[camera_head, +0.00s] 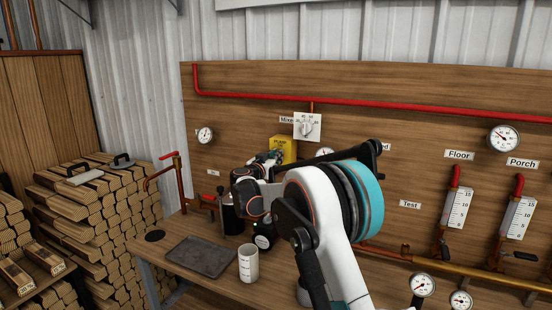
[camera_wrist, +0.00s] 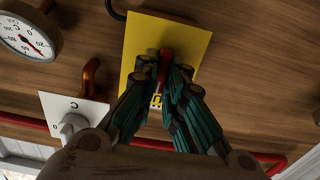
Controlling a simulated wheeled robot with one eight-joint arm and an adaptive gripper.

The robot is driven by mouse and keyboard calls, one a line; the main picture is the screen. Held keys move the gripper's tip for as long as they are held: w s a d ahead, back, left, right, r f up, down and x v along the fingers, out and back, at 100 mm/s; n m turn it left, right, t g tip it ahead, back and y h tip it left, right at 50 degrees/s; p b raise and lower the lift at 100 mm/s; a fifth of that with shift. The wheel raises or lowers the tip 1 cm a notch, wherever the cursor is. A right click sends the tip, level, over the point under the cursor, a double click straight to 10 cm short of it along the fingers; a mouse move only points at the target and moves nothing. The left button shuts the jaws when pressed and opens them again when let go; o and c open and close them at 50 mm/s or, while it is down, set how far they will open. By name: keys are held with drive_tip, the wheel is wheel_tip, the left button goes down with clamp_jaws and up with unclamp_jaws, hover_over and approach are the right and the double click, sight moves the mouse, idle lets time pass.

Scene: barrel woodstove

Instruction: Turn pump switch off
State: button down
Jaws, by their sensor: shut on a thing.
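The pump switch is a yellow box (camera_head: 285,147) mounted on the wooden panel, with its lower left part covered by my gripper in the head view. In the wrist view its yellow face (camera_wrist: 188,42) fills the upper middle, with a red lever (camera_wrist: 164,62) standing out from it. My gripper (camera_wrist: 167,72) is shut on the red lever, with teal-padded fingers on both sides of it. In the head view my gripper (camera_head: 270,159) reaches the front of the box. Part of a label on the yellow face shows between the fingers. The lever's exact setting cannot be told.
A white mixer dial (camera_head: 307,127) sits just above the box, near a red pipe (camera_head: 370,107). A gauge (camera_wrist: 29,39) is close by in the wrist view. Below, the bench holds a dark tray (camera_head: 202,257) and a white cup (camera_head: 248,264). Valves and gauges line the right.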

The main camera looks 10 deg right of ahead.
drive_tip(key=shift+n, duration=0.3)
drive_tip(key=n+p, duration=0.2)
drive_tip(key=n, duration=0.6)
drive_tip(key=n+p, duration=0.3)
drive_tip(key=n, duration=0.6)
drive_tip(key=shift+w+a+f, duration=0.15)
drive_tip(key=shift+w, duration=0.05)
drive_tip(key=shift+n, duration=0.3)
drive_tip(key=c, duration=1.7)
unclamp_jaws()
drive_tip(key=shift+f, duration=0.1)
drive_tip(key=v, duration=1.2)
